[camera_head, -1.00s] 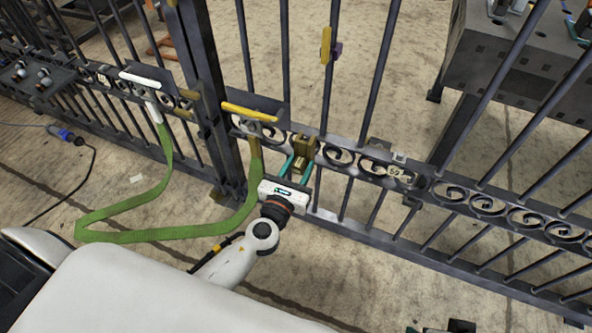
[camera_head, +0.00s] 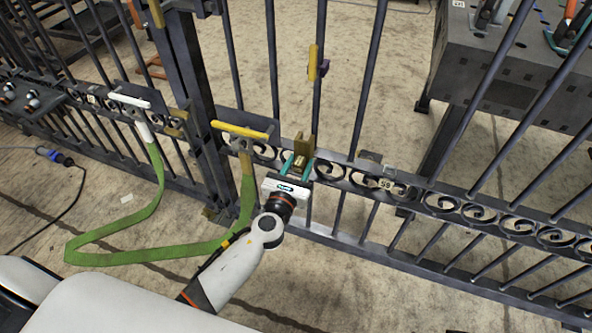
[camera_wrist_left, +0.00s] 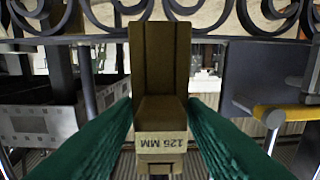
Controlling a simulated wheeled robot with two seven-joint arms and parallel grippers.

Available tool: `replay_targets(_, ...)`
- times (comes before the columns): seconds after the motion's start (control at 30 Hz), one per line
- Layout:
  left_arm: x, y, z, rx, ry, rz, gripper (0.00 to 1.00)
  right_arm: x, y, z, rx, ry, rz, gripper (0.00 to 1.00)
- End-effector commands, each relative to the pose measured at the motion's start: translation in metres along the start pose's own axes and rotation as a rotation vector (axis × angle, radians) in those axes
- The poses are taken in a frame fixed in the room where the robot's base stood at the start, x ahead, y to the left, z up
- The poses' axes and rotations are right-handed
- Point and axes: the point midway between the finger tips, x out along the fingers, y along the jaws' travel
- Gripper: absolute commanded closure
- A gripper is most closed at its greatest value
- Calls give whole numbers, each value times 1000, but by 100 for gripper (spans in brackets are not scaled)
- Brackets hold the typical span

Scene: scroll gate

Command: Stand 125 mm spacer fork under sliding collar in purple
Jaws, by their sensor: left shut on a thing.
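The spacer fork is a brown-tan channel-shaped block (camera_head: 303,150). In the left wrist view it stands between my teal fingers with its "125 MM" label (camera_wrist_left: 160,139) upside down. My left gripper (camera_head: 298,167) is shut on it, in front of the gate's scroll band. A small purple collar (camera_head: 324,68) with a yellow handle (camera_head: 313,62) sits on an upright bar, above and slightly right of the fork. There is a clear gap between fork and collar. Whether the fork touches the gate is unclear. My right gripper is not in view.
The iron gate's scroll band (camera_head: 430,200) and upright bars run across the scene. A yellow handle (camera_head: 242,131) and green strap (camera_head: 150,258) hang left of my gripper. A plate marked 59 (camera_head: 385,184) is to the right. A grey table (camera_head: 500,85) stands behind the gate.

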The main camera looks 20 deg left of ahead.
Motion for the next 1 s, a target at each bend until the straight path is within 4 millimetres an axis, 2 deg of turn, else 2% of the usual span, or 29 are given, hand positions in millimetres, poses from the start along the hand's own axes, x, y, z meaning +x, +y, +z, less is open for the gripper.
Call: replay_targets(1.0, 60, 2, -3, -1, 5, 0, 100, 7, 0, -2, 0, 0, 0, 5)
